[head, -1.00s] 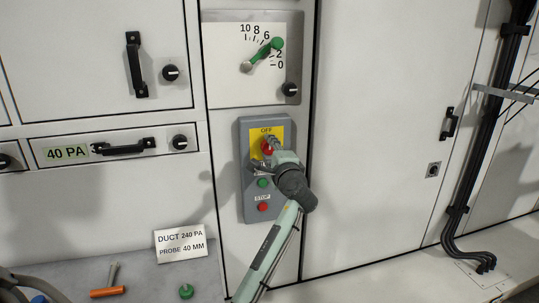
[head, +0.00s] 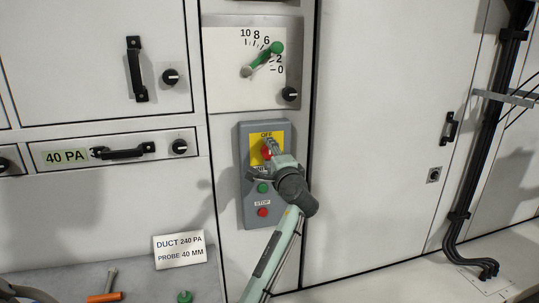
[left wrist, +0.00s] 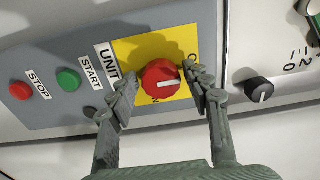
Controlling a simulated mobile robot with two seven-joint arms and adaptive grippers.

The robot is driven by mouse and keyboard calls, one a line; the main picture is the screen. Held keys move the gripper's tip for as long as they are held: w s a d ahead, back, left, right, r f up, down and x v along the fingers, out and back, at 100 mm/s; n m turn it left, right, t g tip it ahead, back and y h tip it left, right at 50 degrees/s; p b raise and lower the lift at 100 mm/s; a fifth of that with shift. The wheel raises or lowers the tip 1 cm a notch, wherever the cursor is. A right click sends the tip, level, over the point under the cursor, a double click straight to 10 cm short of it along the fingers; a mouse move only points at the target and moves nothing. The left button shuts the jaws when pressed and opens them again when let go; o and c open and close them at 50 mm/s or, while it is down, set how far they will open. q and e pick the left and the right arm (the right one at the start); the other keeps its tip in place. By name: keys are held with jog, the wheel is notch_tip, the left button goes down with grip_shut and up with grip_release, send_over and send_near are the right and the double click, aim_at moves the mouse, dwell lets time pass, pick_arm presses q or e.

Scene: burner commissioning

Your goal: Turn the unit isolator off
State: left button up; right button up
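The unit isolator is a red round knob (left wrist: 161,79) with a white pointer mark on a yellow plate (left wrist: 125,50). In the left wrist view the mark points right, toward the side of the OFF label, which a finger largely covers. In the head view the knob (head: 266,152) shows partly behind my gripper, below the word OFF. My left gripper (left wrist: 160,82) is open, with one finger on each side of the knob. A gap shows at the left finger; contact at the right finger cannot be told. My right gripper is out of view.
Below the isolator on the same grey box (head: 248,212) are a green START button (head: 263,188) and a red STOP button (head: 263,212). A gauge with a green lever (head: 265,58) and a black knob (head: 290,94) sit above. A sign (head: 180,250) stands on the ledge.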

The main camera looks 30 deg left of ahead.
pick_arm(q)
jog(key=shift+o, duration=0.3)
jog(key=v, duration=1.2)
